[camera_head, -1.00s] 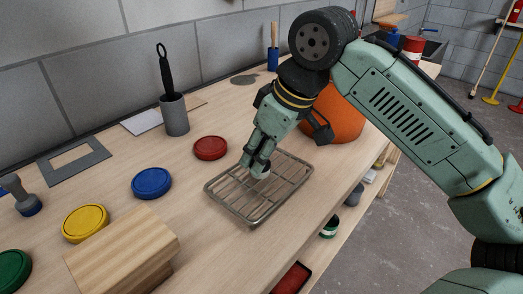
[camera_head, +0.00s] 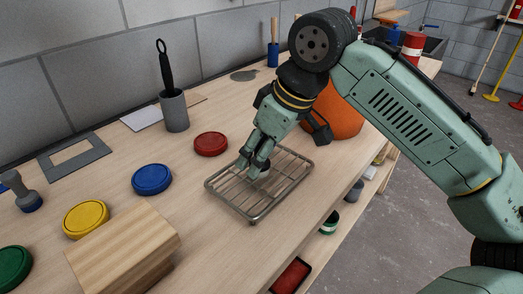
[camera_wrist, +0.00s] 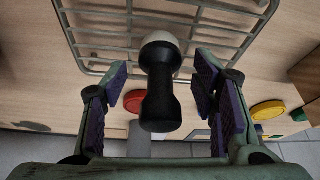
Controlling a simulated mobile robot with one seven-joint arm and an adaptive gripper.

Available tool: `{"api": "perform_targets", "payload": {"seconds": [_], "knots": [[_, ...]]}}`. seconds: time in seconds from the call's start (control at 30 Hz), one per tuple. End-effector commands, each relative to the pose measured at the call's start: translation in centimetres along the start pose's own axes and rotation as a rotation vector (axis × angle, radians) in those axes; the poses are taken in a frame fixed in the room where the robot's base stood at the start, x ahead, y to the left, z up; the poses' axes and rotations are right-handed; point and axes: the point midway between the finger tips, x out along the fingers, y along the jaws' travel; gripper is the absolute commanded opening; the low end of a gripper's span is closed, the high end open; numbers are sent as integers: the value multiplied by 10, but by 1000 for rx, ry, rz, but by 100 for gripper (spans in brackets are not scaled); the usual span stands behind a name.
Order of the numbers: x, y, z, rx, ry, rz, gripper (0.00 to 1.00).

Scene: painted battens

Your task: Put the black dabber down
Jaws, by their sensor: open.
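The black dabber (camera_wrist: 160,95) stands on the wire rack (camera_wrist: 95,42) in the wrist view, its pale round end against the wires and its dark waisted handle toward my gripper. My gripper (camera_wrist: 158,88) is open, with one finger on each side of the dabber and a visible gap to both. In the head view my gripper (camera_head: 257,163) is low over the middle of the wire rack (camera_head: 222,196). There the fingers partly hide the dabber, and only a small dark part shows.
Red (camera_head: 211,144), blue (camera_head: 152,179), yellow (camera_head: 86,219) and green (camera_head: 12,268) discs lie left of the rack. A wooden block (camera_head: 125,245) sits at front. A grey cup (camera_head: 174,112) holds a black-handled tool. An orange pot (camera_head: 340,112) stands behind my gripper.

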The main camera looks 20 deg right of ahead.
Motion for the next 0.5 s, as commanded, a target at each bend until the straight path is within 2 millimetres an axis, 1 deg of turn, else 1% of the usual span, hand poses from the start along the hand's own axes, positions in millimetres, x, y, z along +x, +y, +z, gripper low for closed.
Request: {"api": "perform_targets", "payload": {"seconds": [0.17,0.27,0.5], "knots": [[-10,1,-1,0,1,2,53],[-27,0,-1,0,4,1,53],[-80,0,-2,-1,4,0,53]]}}
